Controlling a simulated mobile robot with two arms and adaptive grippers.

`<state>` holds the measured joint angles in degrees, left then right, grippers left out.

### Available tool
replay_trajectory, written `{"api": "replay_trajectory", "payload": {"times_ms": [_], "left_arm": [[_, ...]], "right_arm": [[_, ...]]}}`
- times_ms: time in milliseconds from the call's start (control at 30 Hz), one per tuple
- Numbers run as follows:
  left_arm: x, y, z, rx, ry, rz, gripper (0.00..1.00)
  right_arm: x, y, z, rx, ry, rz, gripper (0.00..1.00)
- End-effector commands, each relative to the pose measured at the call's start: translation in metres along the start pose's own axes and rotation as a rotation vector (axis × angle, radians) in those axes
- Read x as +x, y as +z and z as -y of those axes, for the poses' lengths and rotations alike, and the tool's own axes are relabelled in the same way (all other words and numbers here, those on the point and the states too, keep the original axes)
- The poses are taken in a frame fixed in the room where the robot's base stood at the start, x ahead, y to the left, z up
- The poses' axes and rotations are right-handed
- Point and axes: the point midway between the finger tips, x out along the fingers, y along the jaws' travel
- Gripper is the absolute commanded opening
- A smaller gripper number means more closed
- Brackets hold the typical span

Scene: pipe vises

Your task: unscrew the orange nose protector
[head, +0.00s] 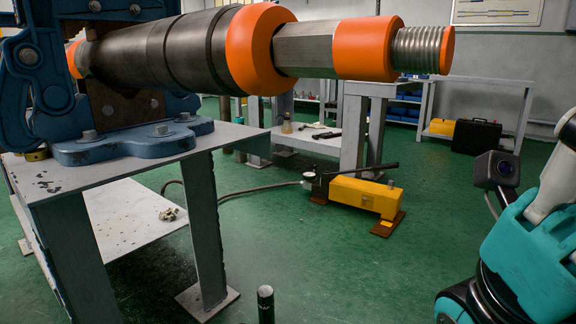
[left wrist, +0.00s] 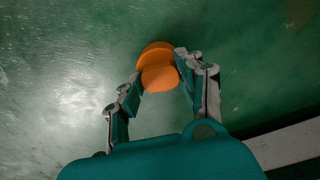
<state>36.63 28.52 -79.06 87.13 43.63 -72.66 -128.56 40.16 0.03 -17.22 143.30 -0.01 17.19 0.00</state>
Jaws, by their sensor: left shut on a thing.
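An orange round piece (left wrist: 160,74), which looks like the nose protector, sits between the fingertips of my left gripper (left wrist: 161,72) in the left wrist view. The fingers are closed on its sides. My left gripper does not show in the head view. In the head view a dark thick pipe (head: 190,50) lies horizontally in a blue vise (head: 125,146), with an orange ring (head: 255,48), an orange collar (head: 366,48) and a bare silver thread (head: 416,50) ending in an orange tip (head: 447,50).
The vise stands on a grey metal table (head: 95,172). A yellow hydraulic pump (head: 352,193) with a hose sits on the green floor. A black case (head: 476,136) and workbenches stand behind. My right arm shows at the right edge; its fingers are out of view.

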Motion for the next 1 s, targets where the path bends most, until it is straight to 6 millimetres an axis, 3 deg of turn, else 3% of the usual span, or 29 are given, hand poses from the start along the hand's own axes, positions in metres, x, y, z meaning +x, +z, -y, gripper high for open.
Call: {"api": "replay_trajectory", "payload": {"times_ms": [33,200,567,800,1000], "left_arm": [[0.000,0.000,0.000,0.000,0.000,0.000,0.21],[0.000,0.000,0.000,0.000,0.000,0.000,0.00],[-0.003,-0.004,-0.003,0.000,-0.048,0.091,0.00],[0.002,-0.006,-0.004,-0.001,-0.127,0.240,0.00],[0.004,-0.006,-0.003,0.001,-0.140,0.265,0.00]], "right_arm": [[0.000,0.000,0.000,0.000,0.000,0.000,0.00],[0.000,0.000,0.000,0.000,0.000,0.000,0.00],[0.010,0.004,-0.003,0.000,0.002,0.000,0.00],[-0.001,0.015,-0.005,0.005,0.018,0.037,0.00],[-0.008,0.020,-0.005,0.006,0.020,0.057,0.00]]}}
